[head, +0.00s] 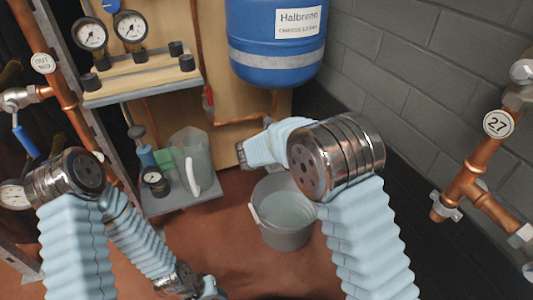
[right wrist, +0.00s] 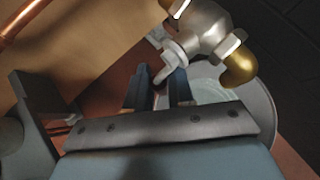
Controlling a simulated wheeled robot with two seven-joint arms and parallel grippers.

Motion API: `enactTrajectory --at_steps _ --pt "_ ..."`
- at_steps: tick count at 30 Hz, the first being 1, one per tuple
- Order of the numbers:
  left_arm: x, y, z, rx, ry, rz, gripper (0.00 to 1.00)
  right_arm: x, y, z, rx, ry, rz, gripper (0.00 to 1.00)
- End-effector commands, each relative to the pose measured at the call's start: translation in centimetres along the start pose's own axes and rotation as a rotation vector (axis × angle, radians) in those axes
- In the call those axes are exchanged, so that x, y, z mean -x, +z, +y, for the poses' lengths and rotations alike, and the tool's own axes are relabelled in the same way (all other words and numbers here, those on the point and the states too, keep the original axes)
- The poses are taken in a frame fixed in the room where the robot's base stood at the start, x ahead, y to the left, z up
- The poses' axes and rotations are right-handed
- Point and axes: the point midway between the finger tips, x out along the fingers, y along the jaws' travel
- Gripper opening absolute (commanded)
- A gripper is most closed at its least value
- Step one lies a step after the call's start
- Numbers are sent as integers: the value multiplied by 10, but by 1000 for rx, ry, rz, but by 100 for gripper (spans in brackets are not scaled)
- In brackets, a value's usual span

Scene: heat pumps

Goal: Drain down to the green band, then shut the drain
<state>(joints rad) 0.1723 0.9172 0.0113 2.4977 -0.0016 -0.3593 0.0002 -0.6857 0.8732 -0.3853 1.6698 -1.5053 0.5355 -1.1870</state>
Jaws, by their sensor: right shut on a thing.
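My right gripper (right wrist: 160,90) is shut on the drain lever (right wrist: 166,74), a pale tapered handle on a silver valve (right wrist: 205,28). The valve's brass outlet (right wrist: 239,67) points down over the grey bucket (right wrist: 265,108). In the head view my right arm hides the valve, and the bucket (head: 284,238) holds clear water. No stream is visible. Two round gauges (head: 90,34) (head: 130,26) stand on the board at upper left; their needles and any green band are too small to read. My left gripper (head: 208,291) is low at the bottom edge, its jaws unclear.
A blue tank (head: 276,70) hangs at the back. A low grey shelf (head: 185,204) holds a clear jug (head: 189,150) and a small gauge (head: 155,180). Copper pipes with tag 27 (head: 498,124) run at right, and a blue-handled valve (head: 25,141) is at left.

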Motion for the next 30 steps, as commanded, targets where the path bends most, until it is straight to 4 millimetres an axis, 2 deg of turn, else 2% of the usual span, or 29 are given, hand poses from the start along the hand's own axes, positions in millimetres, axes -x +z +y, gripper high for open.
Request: enactTrajectory --at_steps 1,17,18,21,30 --pt "0 0 0 0 0 0 35 2 0 6 1 17 -12 0" --pt "0 0 0 0 0 0 35 2 3 7 -14 30 -40 0" --pt "0 0 0 0 0 0 35 2 4 7 -14 30 -41 25" --pt "0 0 0 0 0 0 35 2 4 7 -14 28 -41 41" --pt "1 0 0 0 0 0 35 3 3 4 -16 21 -38 42"
